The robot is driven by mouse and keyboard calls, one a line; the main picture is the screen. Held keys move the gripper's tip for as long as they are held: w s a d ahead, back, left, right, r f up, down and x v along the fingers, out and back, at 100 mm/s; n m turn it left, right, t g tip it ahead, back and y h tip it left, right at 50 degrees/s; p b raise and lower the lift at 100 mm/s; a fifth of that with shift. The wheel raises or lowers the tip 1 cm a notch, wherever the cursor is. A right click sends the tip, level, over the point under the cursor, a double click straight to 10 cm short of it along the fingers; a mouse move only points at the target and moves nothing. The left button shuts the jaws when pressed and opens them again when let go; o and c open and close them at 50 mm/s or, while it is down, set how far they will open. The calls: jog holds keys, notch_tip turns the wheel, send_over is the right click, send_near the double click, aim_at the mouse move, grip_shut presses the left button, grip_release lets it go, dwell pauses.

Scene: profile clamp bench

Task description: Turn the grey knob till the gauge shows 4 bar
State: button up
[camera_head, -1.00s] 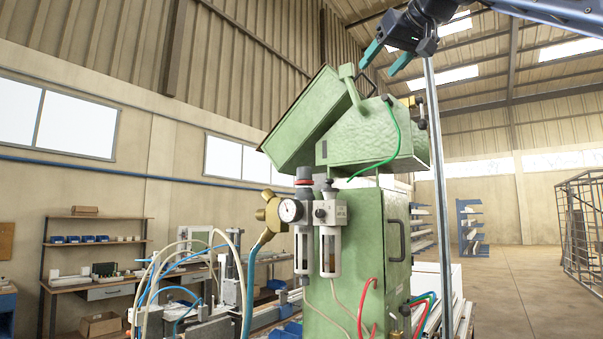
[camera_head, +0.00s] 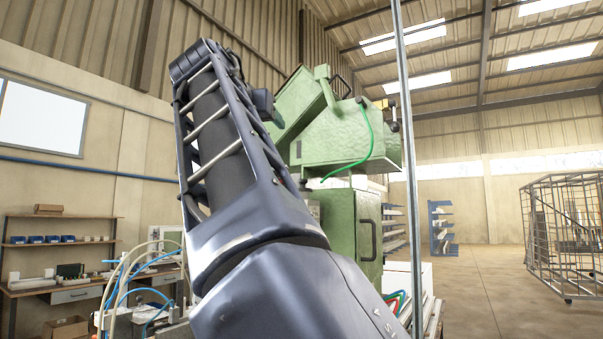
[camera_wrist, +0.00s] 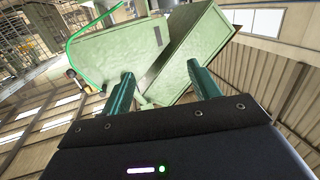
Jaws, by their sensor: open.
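My gripper (camera_wrist: 160,88) shows in the wrist view with its two green fingers apart and nothing between them. Beyond the fingers is the green machine's upper housing (camera_wrist: 120,55) with its open lid (camera_wrist: 195,50); I cannot tell the distance. In the head view my arm crosses the middle of the picture and hides the grey knob and the gauge. The wrist view does not show them either. The green machine (camera_head: 340,225) stands behind my arm, with its upper housing (camera_head: 350,140) in clear sight.
A vertical metal pole (camera_head: 411,170) stands close in front, right of the machine. Blue and white hoses (camera_head: 140,275) rise at the lower left. A workbench (camera_head: 65,290) stands by the left wall. A wire cage (camera_head: 565,230) stands at the right, with open floor (camera_head: 480,290) before it.

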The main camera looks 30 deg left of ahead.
jog(key=w+a+f+m+t+h, duration=0.1)
jog(key=w+a+f+m+h, duration=0.15)
jog(key=w+a+f, duration=0.45)
jog(key=shift+n, duration=0.35)
jog(key=w, duration=0.9)
jog(key=shift+a+f, duration=0.25)
jog(key=shift+a, duration=0.05)
jog(key=c, duration=1)
